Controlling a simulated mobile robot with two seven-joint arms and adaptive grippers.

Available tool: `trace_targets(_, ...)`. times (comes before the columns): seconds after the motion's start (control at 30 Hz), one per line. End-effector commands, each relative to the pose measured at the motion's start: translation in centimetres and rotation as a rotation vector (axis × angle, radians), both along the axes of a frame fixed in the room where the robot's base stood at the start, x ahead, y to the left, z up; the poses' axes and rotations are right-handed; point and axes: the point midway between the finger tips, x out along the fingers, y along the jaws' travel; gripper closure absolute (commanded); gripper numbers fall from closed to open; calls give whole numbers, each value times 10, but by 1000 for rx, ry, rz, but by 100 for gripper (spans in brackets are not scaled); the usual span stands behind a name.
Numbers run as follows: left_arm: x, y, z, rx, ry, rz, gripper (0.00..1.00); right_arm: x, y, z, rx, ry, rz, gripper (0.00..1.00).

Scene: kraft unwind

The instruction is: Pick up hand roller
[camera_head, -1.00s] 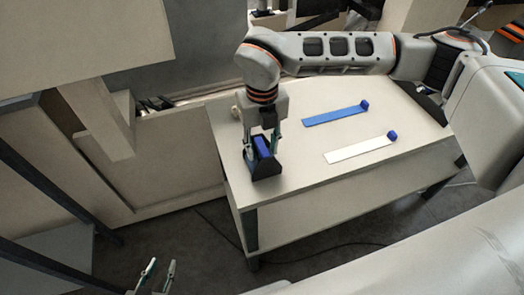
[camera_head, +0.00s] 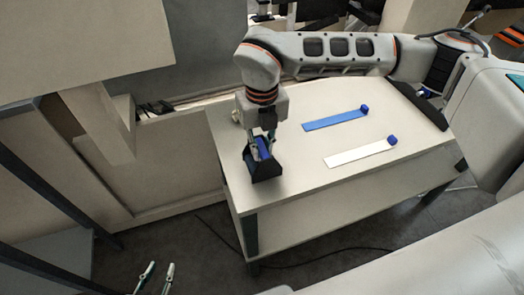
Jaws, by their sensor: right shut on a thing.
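The hand roller (camera_head: 265,148) shows as a blue part in a black holder (camera_head: 266,172) at the left end of the white table (camera_head: 310,185). My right gripper (camera_head: 262,145) reaches straight down from above and is shut on the hand roller, which is still inside the holder. The fingers and holder hide most of the roller. My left gripper (camera_head: 157,275) is at the bottom edge, below and left of the table, with its fingers apart and nothing between them.
A blue strip (camera_head: 335,118) and a white strip (camera_head: 355,154), each with a blue block at its right end, lie on the table. The tabletop between holder and strips is clear. A beige panel (camera_head: 170,165) stands left of the table. A cable lies on the floor.

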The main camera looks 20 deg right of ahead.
Motion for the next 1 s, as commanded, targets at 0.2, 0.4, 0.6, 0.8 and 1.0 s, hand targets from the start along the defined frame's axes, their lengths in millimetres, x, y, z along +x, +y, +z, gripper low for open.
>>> trace_targets(0.2,0,0,1,0,-1,-1,70,2,0,42,1,-8,-1,100)
trace_targets(0.4,0,0,1,0,-1,-1,70,2,0,98,0,-8,-1,100)
trace_targets(0.6,0,0,1,1,0,-1,70,1,0,146,1,-7,-2,100)
trace_targets(0.8,0,0,2,1,0,-1,70,0,0,176,0,-4,-1,100)
trace_targets(1.0,0,0,2,1,0,-1,70,0,0,188,0,-2,0,100)
